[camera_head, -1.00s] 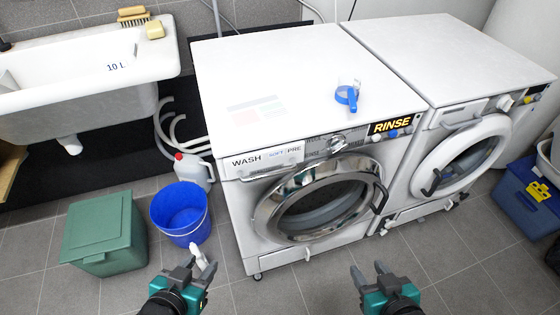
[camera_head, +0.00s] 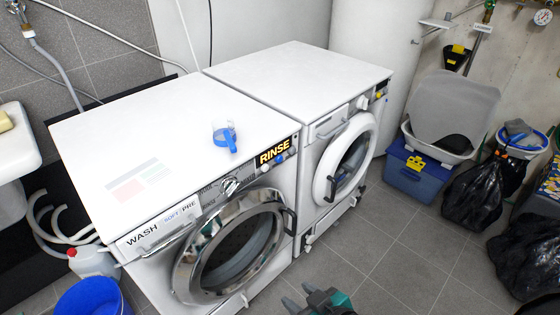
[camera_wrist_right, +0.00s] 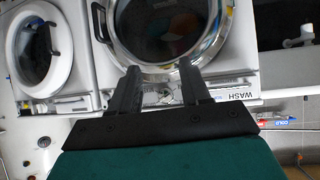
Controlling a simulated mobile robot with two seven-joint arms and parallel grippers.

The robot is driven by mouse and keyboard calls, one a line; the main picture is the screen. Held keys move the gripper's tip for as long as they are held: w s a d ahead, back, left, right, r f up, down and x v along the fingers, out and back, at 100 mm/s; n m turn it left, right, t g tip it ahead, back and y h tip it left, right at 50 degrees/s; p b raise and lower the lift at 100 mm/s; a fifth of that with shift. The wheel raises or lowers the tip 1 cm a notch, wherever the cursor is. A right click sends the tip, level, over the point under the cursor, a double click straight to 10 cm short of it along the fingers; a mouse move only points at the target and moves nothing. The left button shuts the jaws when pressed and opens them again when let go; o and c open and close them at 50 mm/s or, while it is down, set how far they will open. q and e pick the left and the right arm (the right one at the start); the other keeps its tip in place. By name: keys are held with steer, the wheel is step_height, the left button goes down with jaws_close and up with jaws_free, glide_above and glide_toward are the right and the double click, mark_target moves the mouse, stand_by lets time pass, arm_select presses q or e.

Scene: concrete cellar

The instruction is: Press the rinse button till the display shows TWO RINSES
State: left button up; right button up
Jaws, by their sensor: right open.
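The front-left washing machine (camera_head: 130,110) has a black display (camera_head: 275,152) with the yellow word RINSE. Small buttons, one of them blue (camera_head: 280,159), sit just below the display; their labels are too small to read. A round knob (camera_head: 230,186) is left of them, above the chrome-ringed door (camera_head: 183,270). My right gripper (camera_head: 298,296) is low in front of the machine, apart from it, with its fingers open and empty. In the right wrist view, the open gripper (camera_wrist_right: 159,70) points toward the machine front, which appears upside down. My left gripper is out of view.
A blue-and-clear item (camera_head: 222,139) lies on the machine top. A second white machine (camera_head: 305,80) stands to the right. A blue bucket (camera_head: 90,298) and white jug (camera_head: 92,262) are at lower left. A blue box (camera_head: 408,180) and black bags (camera_head: 475,195) are at right. Floor between is clear.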

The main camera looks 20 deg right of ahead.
steer(key=shift+c, duration=0.2)
jaws_close()
stand_by(0.3)
stand_by(1.3)
